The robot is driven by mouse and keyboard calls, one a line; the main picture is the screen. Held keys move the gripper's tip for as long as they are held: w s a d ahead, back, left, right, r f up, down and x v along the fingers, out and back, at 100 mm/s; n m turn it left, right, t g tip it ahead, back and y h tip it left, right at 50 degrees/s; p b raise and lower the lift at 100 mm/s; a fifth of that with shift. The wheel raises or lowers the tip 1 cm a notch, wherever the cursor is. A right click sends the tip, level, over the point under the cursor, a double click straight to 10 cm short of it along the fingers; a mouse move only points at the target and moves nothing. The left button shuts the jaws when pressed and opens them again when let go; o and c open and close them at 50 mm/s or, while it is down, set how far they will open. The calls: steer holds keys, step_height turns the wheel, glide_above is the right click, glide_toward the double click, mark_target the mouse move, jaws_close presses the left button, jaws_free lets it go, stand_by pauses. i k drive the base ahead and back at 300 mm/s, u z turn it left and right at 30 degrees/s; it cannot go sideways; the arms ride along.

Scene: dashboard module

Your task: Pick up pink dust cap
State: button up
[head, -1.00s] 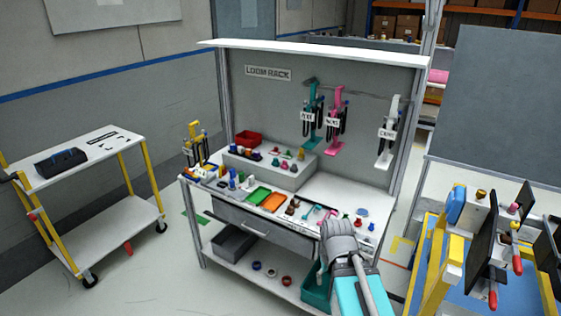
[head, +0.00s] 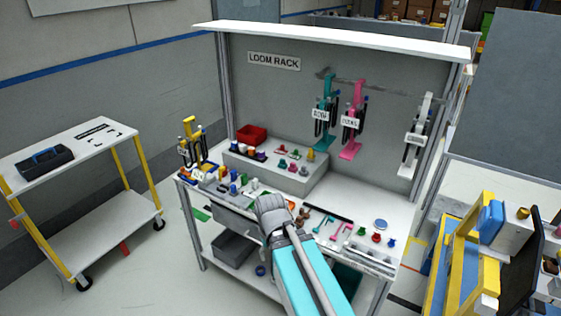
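My gripper (head: 272,206) is grey, at the end of my turquoise arm, over the front edge of the workbench (head: 365,215). Its back faces the camera and its fingertips are hidden, so I cannot see whether it is open or holds anything. Several small red or pink and green pieces (head: 283,163) stand on the grey raised step at the back of the bench, beyond my gripper. They are too small to tell which is the pink dust cap. Part of the bench top is hidden behind my gripper.
Pink and turquoise tools (head: 320,225) and small red and green parts (head: 376,237) lie at the right. Pink and turquoise hangers (head: 352,125) hang on the back panel. A yellow-framed cart (head: 450,262) stands right.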

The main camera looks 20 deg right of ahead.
mark_target(293, 168)
steer(key=z, duration=0.1)
steer(key=i, duration=0.9)
steer(key=z, duration=0.45)
